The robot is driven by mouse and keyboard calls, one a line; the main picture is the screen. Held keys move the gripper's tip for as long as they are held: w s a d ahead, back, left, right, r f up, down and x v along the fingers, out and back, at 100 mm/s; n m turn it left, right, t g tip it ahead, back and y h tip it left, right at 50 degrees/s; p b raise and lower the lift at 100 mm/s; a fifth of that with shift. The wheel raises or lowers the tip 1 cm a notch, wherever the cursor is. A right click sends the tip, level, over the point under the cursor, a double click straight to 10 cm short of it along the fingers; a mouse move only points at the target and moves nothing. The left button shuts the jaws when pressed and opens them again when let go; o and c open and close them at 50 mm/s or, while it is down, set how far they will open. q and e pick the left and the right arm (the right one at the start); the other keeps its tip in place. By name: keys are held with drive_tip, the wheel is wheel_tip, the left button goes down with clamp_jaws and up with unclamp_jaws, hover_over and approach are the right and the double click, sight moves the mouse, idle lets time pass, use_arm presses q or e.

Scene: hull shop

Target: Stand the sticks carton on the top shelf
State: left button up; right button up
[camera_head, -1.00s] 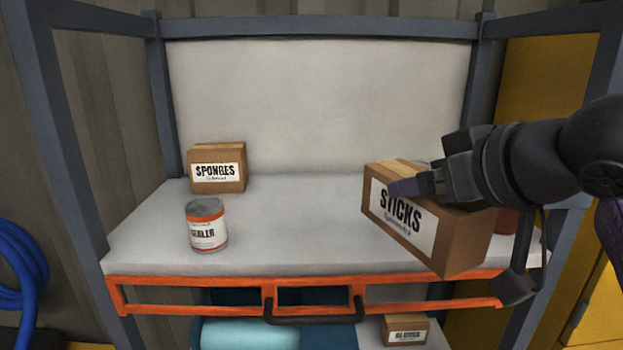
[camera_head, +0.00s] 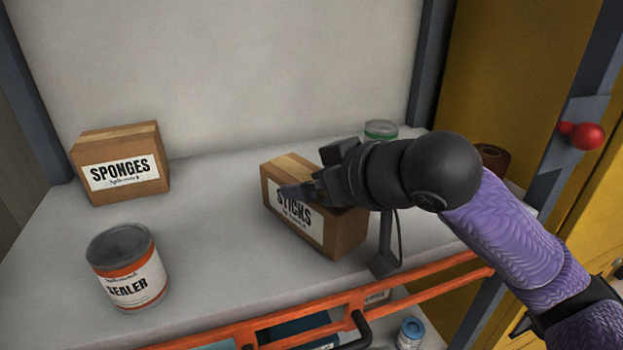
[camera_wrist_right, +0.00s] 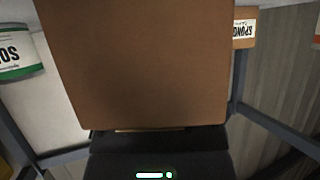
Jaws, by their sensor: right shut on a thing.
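The sticks carton (camera_head: 343,235) is a brown box with a white STICKS label, upright over the right half of the top shelf (camera_head: 215,220). My right gripper (camera_head: 305,192) is shut on it from the right side. I cannot tell whether the carton's base touches the shelf. In the right wrist view the carton (camera_wrist_right: 140,65) fills the middle and hides the fingertips. My left gripper is not in view.
The sponges carton (camera_head: 120,164) stands at the back left and the sealer can (camera_head: 127,268) at the front left. A green-banded can (camera_head: 381,130) and a dark red item (camera_head: 491,158) stand behind my right arm. An orange rail (camera_head: 420,290) runs along the front edge. Shelf between sealer and sticks is clear.

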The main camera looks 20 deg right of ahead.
drive_tip(key=shift+w+f, duration=0.15)
drive_tip(key=shift+f, duration=0.15)
drive_tip(key=shift+s+d, duration=0.1)
drive_tip(key=shift+s, duration=0.1)
drive_tip(key=o, duration=1.2)
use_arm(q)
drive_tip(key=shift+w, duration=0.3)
use_arm(e)
drive_tip(key=shift+w, duration=0.15)
use_arm(q)
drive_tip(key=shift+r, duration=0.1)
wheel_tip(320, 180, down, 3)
drive_tip(key=b, duration=0.3)
use_arm(e)
drive_tip(key=v, duration=1.2)
